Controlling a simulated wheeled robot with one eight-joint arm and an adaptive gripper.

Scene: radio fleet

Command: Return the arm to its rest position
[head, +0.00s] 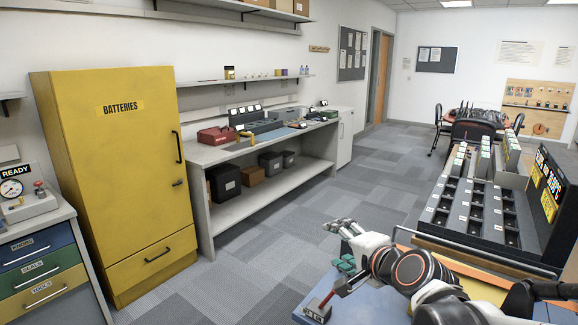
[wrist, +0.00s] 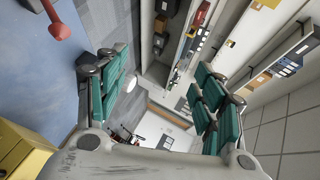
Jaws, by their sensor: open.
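My arm (head: 415,272) reaches in from the lower right of the head view, over a blue-topped surface (head: 365,305). My gripper (head: 343,246) is at its left end, with teal finger pads, pointing left. In the wrist view my gripper (wrist: 160,92) shows its two fingers spread well apart, with nothing between them. The far room shows through the gap. The forearm partly hides the blue surface.
A red-handled device (head: 318,307) stands on the blue surface close below the gripper. A rack of black slots (head: 470,212) stands right, behind the arm. The yellow battery cabinet (head: 120,180) and workbench (head: 225,152) stand left across open carpet (head: 265,245).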

